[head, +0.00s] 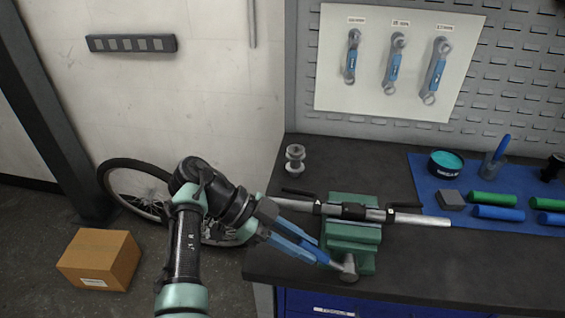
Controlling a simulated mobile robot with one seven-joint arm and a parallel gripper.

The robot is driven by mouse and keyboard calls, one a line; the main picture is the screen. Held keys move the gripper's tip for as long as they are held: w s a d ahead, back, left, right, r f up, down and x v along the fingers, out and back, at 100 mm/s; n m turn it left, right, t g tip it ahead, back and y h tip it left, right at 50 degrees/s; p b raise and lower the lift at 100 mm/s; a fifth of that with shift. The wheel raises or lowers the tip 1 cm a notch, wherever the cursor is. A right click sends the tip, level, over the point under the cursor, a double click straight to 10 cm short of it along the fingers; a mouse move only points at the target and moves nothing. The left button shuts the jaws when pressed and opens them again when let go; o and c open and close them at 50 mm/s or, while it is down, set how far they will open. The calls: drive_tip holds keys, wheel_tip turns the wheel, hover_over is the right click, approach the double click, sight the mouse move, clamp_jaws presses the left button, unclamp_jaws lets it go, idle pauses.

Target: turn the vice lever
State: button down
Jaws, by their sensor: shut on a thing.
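The green vice (352,235) stands at the front edge of the dark workbench in the head view. It clamps a silver bar with black fittings (415,218) that lies across its top. A grey metal end piece, the vice lever (349,268), shows at the vice's front, below the jaws. My gripper (331,264) comes in from the left with its blue fingers closed at this lever, shut on it. The fingertips cover the left part of the lever, so its full length and exact tilt are hidden.
The workbench (450,268) is clear to the right of the vice. A blue mat (427,173) holds green and blue rolls and a tin. A metal bolt-like part (295,158) stands at the back left. A cardboard box (100,258) and a bicycle wheel (115,185) are left on the floor.

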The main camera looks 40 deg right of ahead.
drive_tip(key=shift+w+a+f, duration=0.1)
drive_tip(key=shift+a+f, duration=0.1)
drive_tip(key=shift+f, duration=0.05)
drive_tip(key=c, duration=0.7)
unclamp_jaws()
drive_tip(key=shift+d+r, duration=0.1)
